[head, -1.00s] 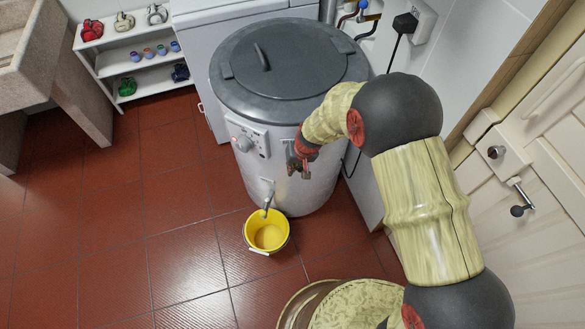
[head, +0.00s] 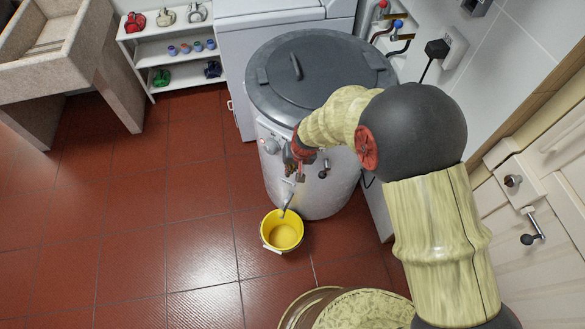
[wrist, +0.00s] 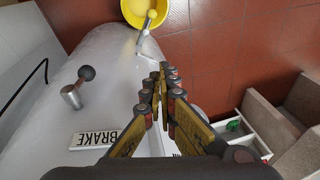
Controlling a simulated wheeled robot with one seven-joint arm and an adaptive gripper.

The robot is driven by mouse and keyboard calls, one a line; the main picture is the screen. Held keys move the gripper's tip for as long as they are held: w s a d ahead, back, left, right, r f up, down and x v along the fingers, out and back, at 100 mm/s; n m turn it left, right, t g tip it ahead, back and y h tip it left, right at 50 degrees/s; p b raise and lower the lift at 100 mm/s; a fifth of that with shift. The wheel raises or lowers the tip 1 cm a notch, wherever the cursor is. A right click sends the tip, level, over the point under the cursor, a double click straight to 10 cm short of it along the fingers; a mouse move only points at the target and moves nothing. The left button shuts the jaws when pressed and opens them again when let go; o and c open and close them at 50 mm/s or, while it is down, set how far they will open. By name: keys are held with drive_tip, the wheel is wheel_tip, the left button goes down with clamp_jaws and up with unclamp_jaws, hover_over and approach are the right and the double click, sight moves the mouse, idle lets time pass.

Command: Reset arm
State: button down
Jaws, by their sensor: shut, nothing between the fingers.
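My gripper (head: 294,170) is at the end of my arm, in front of the grey metal drum (head: 335,195) in the head view. In the wrist view my gripper (wrist: 162,78) has its fingers together, with nothing held. It is close to the drum's white-looking side (wrist: 105,70); I cannot tell whether it touches. A dark-knobbed lever (wrist: 85,75) and a "BRAKE" label (wrist: 92,138) are on that side. The lever also shows just right of my gripper in the head view (head: 324,169). The gripper partly hides the drum's control panel.
A yellow bucket (head: 284,236) stands under the drum's spout (head: 286,203). Shelves (head: 170,55) and a stone sink (head: 45,55) are at upper left. A round patterned object (head: 365,309) is low in front. A cream door (head: 540,190) is at right. The red tiled floor (head: 160,215) at left is clear.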

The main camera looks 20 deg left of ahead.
drive_tip(key=shift+s, duration=0.1)
idle(0.3)
drive_tip(key=s+d+g+h, duration=0.1)
drive_tip(key=s+d+g, duration=0.1)
drive_tip(key=s+d, duration=0.4)
drive_tip(key=s+d+r+m+t+h, duration=0.1)
drive_tip(key=s+d+r, duration=0.4)
drive_tip(key=d+r, duration=1)
drive_tip(key=s+d+r+m+t, duration=0.3)
drive_tip(key=s+d+r+t, duration=0.2)
drive_tip(key=d+r, duration=1.1)
wheel_tip(320, 180, up, 4)
drive_tip(key=shift+s+d+r+h, duration=0.2)
drive_tip(key=shift+s+h, duration=0.2)
drive_tip(key=shift+s, duration=0.2)
